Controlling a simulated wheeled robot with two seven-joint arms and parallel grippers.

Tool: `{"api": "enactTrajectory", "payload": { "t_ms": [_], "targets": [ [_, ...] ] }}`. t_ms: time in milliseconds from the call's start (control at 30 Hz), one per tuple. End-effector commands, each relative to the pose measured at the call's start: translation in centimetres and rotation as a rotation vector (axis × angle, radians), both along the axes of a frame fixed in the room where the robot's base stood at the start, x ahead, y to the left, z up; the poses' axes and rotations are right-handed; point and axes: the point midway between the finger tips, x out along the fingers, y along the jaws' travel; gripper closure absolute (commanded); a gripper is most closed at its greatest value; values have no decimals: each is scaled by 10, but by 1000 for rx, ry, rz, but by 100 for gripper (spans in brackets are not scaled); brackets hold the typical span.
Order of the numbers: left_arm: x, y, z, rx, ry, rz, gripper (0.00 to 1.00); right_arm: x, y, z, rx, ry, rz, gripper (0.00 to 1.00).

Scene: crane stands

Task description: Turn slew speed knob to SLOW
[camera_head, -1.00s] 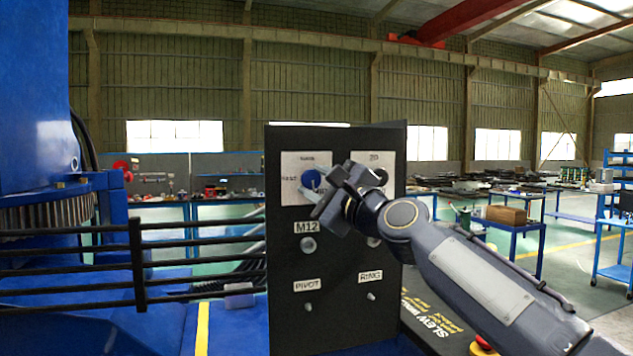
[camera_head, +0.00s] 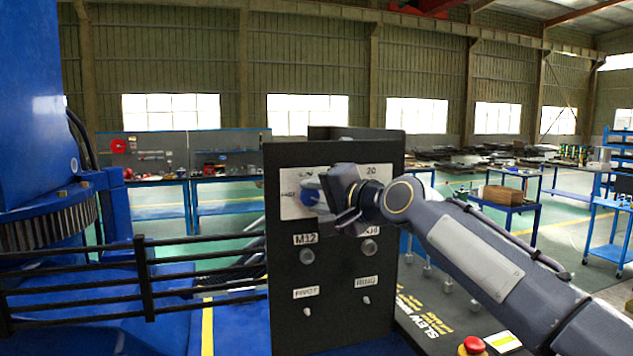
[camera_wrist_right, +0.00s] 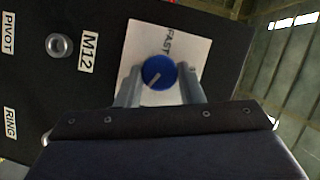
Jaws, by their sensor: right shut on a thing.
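The blue slew speed knob (camera_head: 309,192) sits on a white plate (camera_head: 289,207) at the upper left of the black control panel. My right gripper (camera_wrist_right: 160,84) is shut on the knob, one finger on each side. In the head view the right gripper (camera_head: 325,192) covers part of the knob and the plate. My left gripper is not in view.
The black panel (camera_head: 330,270) also carries an M12 knob (camera_head: 306,256), another knob (camera_head: 369,247), and PIVOT and RING toggles (camera_head: 307,311). A red button (camera_head: 473,344) is at the lower right. A black railing (camera_head: 190,262) stands left of the panel.

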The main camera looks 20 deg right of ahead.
Motion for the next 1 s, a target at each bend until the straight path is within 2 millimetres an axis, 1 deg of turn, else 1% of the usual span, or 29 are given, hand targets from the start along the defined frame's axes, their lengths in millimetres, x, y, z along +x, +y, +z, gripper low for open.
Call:
{"api": "enactTrajectory", "payload": {
  "t_ms": [33, 100, 300, 500, 733, 1000],
  "targets": [
    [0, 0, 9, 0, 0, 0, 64, 0, 1, 4, -45, 2, 3, 89],
    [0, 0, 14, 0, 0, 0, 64, 0, 1, 4, -107, -1, 2, 89],
    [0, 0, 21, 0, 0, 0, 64, 0, 3, 3, -264, -7, 3, 89],
    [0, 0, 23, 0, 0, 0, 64, 0, 3, 2, -380, -11, 3, 89],
    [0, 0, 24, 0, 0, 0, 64, 0, 3, 1, -453, -13, 2, 89],
    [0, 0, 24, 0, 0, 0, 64, 0, 3, 1, -475, -12, 3, 89]
  ]
}}
